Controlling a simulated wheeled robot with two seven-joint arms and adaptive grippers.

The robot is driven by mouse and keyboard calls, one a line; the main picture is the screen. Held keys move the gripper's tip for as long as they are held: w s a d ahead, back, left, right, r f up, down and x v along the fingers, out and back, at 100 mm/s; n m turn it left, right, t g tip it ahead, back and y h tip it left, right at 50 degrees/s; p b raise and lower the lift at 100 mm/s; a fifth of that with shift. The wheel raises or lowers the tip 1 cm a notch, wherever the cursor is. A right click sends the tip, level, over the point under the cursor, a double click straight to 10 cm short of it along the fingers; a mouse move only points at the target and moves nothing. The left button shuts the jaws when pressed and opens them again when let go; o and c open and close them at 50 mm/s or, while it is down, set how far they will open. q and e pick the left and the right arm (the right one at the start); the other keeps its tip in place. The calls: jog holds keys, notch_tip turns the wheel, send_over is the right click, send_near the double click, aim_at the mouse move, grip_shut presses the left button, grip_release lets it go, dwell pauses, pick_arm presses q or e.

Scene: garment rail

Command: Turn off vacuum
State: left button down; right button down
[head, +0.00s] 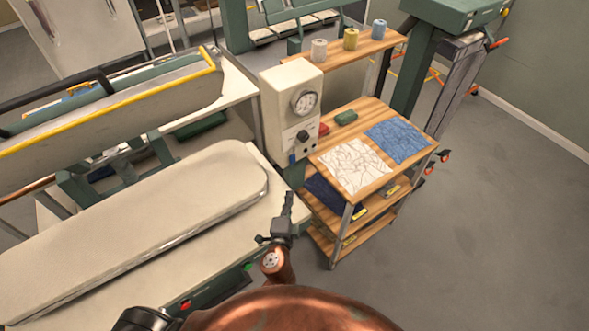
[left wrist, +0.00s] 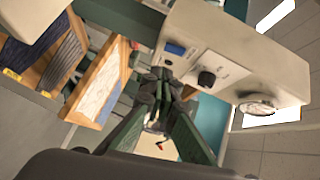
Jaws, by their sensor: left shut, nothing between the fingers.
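A cream control box (head: 290,90) stands at the back of the ironing station, beside the wooden cart. Its front has a round gauge (head: 305,101), a black knob (head: 302,136) and a small blue switch (head: 292,158) near the lower edge. The left wrist view shows the blue switch (left wrist: 174,49), the black knob (left wrist: 207,78) and the gauge (left wrist: 257,107) at closer range. My left gripper (head: 289,197) is shut and empty, pointing up towards the box's lower edge. In the left wrist view its fingertips (left wrist: 158,74) appear just below the switch; contact cannot be told. My right gripper is not in view.
A padded pressing board (head: 150,205) lies left of my gripper. The wooden cart (head: 375,115) at right holds a white cloth (head: 352,165) and a blue cloth (head: 398,140). Thread spools (head: 350,39) stand on a shelf behind. The floor at right is clear.

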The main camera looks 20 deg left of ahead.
pick_arm(q)
jog(key=shift+w+d+r+m+h, duration=0.15)
jog(key=shift+d+r+m, duration=0.15)
jog(key=shift+d, duration=0.25)
jog(key=shift+w+d+r+m+h, duration=0.15)
jog(key=shift+d+m, duration=0.15)
jog(key=shift+d, duration=0.2)
jog(key=p, duration=0.1)
send_near(293, 159)
jog(key=w+d+f, duration=0.2)
jog(key=w+d, duration=0.1)
jog(key=w, duration=0.1)
jog(key=w+a, duration=0.1)
jog(key=w+a+f, duration=0.1)
jog(key=shift+w+a+p, duration=0.15)
jog(key=shift+a+p, duration=0.2)
jog(key=shift+f, duration=0.1)
